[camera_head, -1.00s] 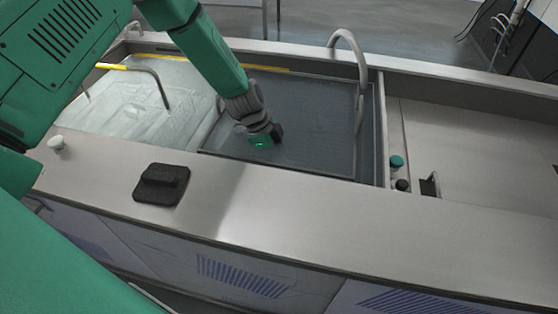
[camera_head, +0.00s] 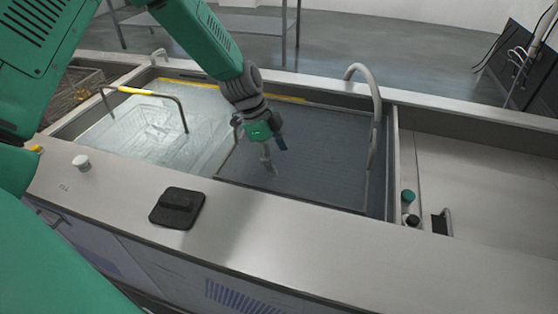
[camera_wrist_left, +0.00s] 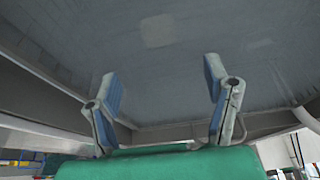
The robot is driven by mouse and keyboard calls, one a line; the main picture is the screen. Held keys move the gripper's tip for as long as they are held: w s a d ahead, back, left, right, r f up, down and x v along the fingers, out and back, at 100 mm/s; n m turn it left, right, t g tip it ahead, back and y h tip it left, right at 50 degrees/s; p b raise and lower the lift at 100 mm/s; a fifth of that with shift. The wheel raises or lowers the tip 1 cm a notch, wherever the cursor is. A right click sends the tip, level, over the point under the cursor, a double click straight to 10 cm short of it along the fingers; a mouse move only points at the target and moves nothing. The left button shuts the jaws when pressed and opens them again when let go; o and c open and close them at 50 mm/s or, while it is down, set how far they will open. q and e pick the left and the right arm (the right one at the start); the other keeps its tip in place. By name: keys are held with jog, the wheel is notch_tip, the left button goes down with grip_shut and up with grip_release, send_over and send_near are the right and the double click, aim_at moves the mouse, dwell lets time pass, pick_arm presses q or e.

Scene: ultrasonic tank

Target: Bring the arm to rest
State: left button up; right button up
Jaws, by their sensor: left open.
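My left gripper (camera_head: 270,152) hangs from the green left arm (camera_head: 205,38) over the dark right-hand part of the tank (camera_head: 310,150). In the left wrist view its two blue-padded fingers (camera_wrist_left: 161,78) stand wide apart with nothing between them. Behind them is a plain grey tank surface (camera_wrist_left: 200,25). Whether the fingertips touch anything is hard to tell. My right gripper is not in view.
A wire-handled basket (camera_head: 150,92) with yellow grips sits in the tank's left part. A curved pipe (camera_head: 378,105) rises at the tank's right.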

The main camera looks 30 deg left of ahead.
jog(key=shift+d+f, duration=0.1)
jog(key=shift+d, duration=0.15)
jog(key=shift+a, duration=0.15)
